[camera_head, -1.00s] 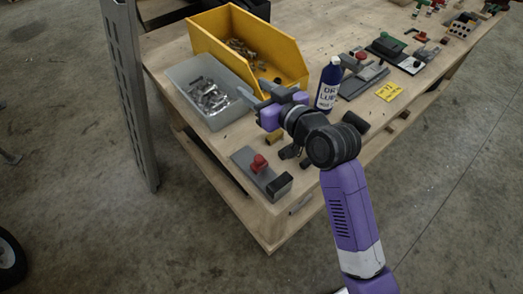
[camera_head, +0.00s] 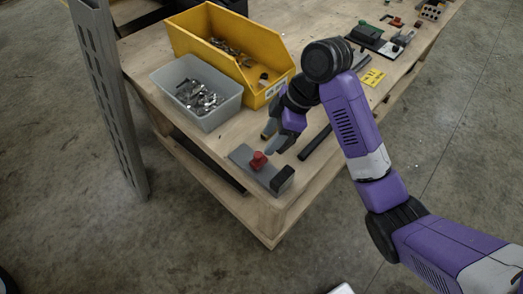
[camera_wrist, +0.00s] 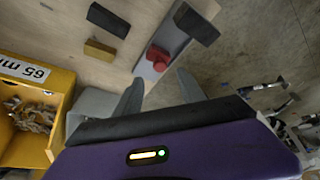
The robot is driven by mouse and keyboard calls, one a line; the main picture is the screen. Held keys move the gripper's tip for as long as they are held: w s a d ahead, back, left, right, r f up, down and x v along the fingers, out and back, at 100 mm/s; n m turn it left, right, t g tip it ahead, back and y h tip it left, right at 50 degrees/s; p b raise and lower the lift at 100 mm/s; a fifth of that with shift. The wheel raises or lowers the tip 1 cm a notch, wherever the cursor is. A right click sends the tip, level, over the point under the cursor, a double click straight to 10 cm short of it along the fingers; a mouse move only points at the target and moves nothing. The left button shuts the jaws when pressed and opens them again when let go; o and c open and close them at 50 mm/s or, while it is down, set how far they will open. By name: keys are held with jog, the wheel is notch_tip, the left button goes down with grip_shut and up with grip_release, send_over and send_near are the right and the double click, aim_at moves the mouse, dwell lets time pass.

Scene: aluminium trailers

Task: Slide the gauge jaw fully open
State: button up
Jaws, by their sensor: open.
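The gauge (camera_head: 241,154) is a grey plate at the near corner of the wooden bench. Its jaw carries a red knob (camera_head: 258,160), and a dark block (camera_head: 283,180) stands at the plate's right end. In the wrist view the red knob (camera_wrist: 157,57) lies ahead of the fingertips, and the dark block (camera_wrist: 197,22) is beyond it to the upper right. My gripper (camera_head: 270,142) is open and empty, pointing down just behind the knob. In the wrist view my gripper (camera_wrist: 160,90) has its fingers spread on either side of the line to the knob. No contact shows.
A grey bin (camera_head: 158,80) of metal parts and a yellow bin (camera_head: 282,82) stand behind the gauge. A brass block (camera_wrist: 99,50) and a black block (camera_wrist: 108,20) lie beside it. The bench edge is close to the gauge.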

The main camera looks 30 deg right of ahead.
aim_at(259, 154)
jog(key=b+x, duration=0.2)
jog(key=x, duration=0.2)
jog(key=shift+f, duration=0.2)
jog(key=shift+x, duration=1.05)
jog(key=shift+w, duration=0.1)
jog(key=shift+c, duration=0.5)
grip_shut()
